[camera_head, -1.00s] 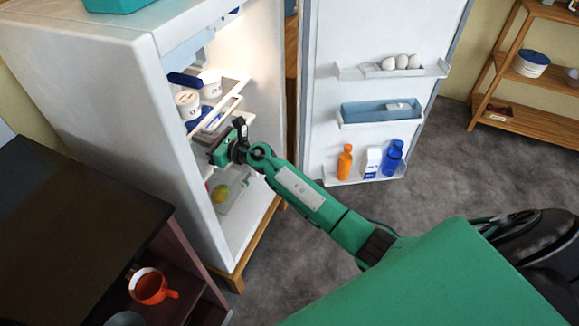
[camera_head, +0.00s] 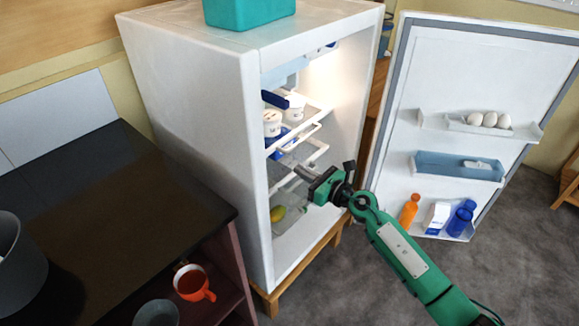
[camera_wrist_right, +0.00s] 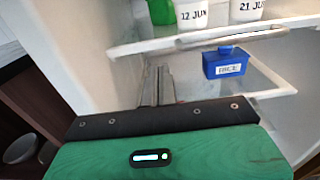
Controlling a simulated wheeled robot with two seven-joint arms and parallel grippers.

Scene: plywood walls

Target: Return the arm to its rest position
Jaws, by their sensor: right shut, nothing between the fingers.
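My right gripper (camera_head: 303,174) is at the fridge's open front, beside the middle and lower shelves, on a green arm reaching in from the lower right. Its fingers are shut together with nothing between them. They also show in the wrist view (camera_wrist_right: 158,85), pointing toward the fridge interior. I cannot tell whether the fingertips are inside the opening. The white fridge (camera_head: 195,110) stands open, its door (camera_head: 480,80) swung out to the right. My left gripper is not in view.
A blue lidded box (camera_wrist_right: 226,62) sits on a shelf; white tubs (camera_head: 272,122) stand above. A yellow-green item (camera_head: 277,213) lies in the bottom drawer. The door racks hold eggs (camera_head: 489,119) and bottles (camera_head: 409,210). A dark counter (camera_head: 110,220) stands left, with an orange mug (camera_head: 194,283) beneath.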

